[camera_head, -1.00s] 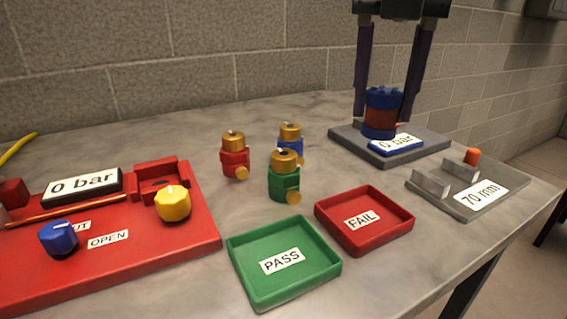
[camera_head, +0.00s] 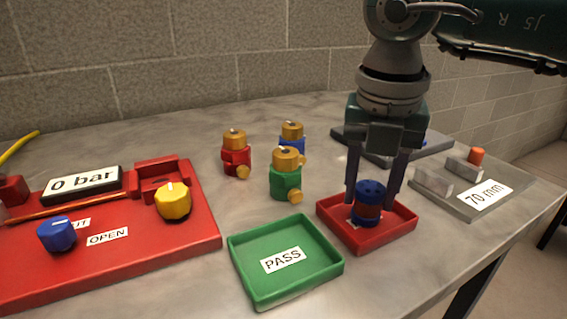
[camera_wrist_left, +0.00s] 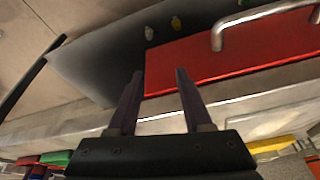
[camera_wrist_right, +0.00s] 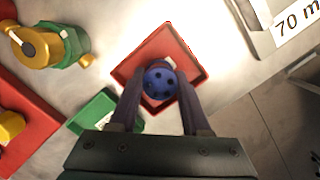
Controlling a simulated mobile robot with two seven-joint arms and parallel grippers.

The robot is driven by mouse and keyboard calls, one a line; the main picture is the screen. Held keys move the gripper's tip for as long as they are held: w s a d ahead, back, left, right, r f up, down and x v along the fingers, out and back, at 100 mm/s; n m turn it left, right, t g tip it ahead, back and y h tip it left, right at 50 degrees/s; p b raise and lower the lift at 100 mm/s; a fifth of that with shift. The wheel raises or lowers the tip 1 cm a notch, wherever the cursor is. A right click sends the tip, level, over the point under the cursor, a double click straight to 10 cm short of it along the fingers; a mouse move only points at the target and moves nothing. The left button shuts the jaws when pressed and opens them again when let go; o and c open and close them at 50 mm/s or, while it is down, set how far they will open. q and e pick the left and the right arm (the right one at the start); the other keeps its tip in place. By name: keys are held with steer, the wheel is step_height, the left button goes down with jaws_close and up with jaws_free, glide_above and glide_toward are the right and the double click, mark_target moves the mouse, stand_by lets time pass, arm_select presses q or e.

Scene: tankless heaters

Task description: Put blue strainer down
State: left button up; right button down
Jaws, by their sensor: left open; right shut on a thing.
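The right wrist view shows the strainer's round holed top (camera_wrist_right: 160,83) between the fingertips, over the red tray (camera_wrist_right: 190,50). My left gripper (camera_wrist_left: 158,75) is open and empty, seen only in the left wrist view.
The green PASS tray (camera_head: 240,265) is empty, left of the red tray. Red (camera_head: 236,158), blue (camera_head: 291,140) and green (camera_head: 285,180) valves with brass tops stand behind. The 70 mm gauge block (camera_head: 460,198) is at right. A red test rig (camera_head: 120,260) fills the left.

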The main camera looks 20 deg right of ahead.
mark_target(370, 196)
steer(key=shift+f, duration=0.1)
steer(key=shift+c, duration=1.8)
jaws_free()
step_height(370, 196, up, 12)
steer(key=s+a+p, duration=0.1)
steer(key=shift+s, duration=0.15)
steer(key=shift+a, duration=0.1)
